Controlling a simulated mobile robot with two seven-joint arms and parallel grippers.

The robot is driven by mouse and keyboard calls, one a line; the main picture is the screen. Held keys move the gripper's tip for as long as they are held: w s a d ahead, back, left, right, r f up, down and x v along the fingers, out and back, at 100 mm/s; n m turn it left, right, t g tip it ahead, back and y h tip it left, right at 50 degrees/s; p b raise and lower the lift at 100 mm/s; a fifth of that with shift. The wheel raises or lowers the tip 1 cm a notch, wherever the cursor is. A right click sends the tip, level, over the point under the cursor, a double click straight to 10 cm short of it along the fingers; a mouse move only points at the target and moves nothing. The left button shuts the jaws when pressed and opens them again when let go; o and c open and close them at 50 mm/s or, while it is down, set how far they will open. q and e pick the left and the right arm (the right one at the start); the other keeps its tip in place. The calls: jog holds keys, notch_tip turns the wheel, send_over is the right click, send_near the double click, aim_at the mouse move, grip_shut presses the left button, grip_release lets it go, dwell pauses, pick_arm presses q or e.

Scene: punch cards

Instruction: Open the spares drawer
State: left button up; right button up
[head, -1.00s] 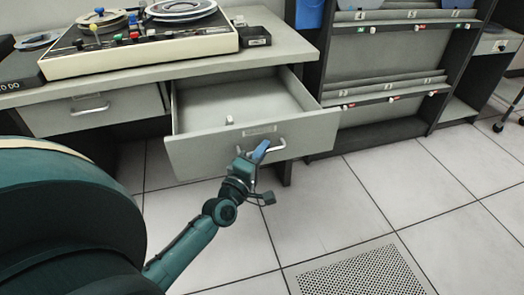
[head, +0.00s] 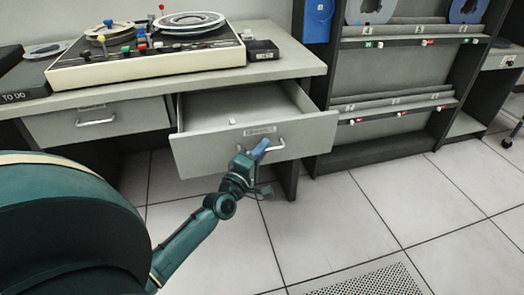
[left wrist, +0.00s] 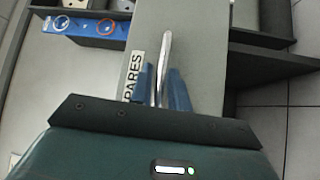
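The spares drawer (head: 215,152) is the right of two grey drawers under the desk and stands partly open, its inside showing. Its label reads "PARES" in the left wrist view, with the S cut off or hidden (left wrist: 132,76). A metal bar handle (head: 280,146) is on its front; it shows also in the left wrist view (left wrist: 166,50). My left gripper (head: 262,148) is at the handle, its blue fingers (left wrist: 162,88) close on either side of the bar; they look shut on it. My right gripper is in neither view.
A small white item (head: 234,121) shows at the open drawer. A left drawer (head: 60,125) is shut. A tape machine (head: 150,62) stands on the desk (head: 275,75). A dark rack (head: 395,85) stands to the right. The tiled floor (head: 360,220) in front is clear.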

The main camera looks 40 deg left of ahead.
pick_arm(q)
jog(key=s+f+p, duration=0.1)
jog(key=s, duration=1.2)
jog(key=shift+d+f, duration=0.35)
jog(key=shift+d, duration=0.1)
